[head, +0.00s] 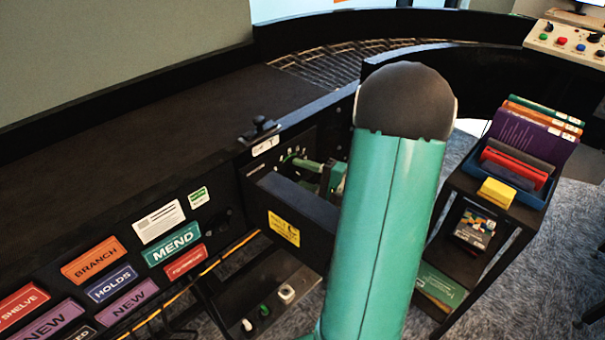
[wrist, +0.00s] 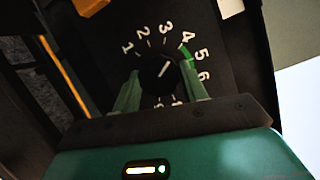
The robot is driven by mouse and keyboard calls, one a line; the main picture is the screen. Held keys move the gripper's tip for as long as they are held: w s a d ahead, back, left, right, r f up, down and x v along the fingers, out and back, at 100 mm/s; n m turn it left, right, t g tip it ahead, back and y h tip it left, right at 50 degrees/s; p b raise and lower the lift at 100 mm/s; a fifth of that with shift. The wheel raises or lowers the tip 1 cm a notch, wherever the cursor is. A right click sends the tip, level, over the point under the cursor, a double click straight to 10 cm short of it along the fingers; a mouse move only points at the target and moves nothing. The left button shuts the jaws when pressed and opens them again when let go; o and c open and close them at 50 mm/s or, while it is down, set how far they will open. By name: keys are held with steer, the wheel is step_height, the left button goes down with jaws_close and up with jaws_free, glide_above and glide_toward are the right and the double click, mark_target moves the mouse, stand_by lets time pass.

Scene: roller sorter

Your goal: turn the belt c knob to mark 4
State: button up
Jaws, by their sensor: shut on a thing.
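In the wrist view the black round knob (wrist: 158,73) sits on a dark dial plate (wrist: 120,72) with white numbers around it. Its white pointer line slants up and right, close to the 4. A green mark (wrist: 186,52) lies on the dial near the 4 and 5. My gripper (wrist: 160,77) is shut on the knob, one green finger on each side. In the head view my gripper (head: 314,168) reaches into a recess behind a dark cover; the knob cannot be made out there.
A dark cover with a yellow label (head: 284,229) stands beside my gripper. A black latch (head: 260,128) sits on the rail above. A shelf cart (head: 515,223) with a blue bin (head: 507,190) of books stands at the right. Colored labels cover the left panel.

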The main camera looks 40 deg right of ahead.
steer(key=shift+f, duration=0.1)
stand_by(0.5)
steer(key=o, duration=1)
steer(key=shift+c, duration=0.2)
steer(key=v, duration=1.4)
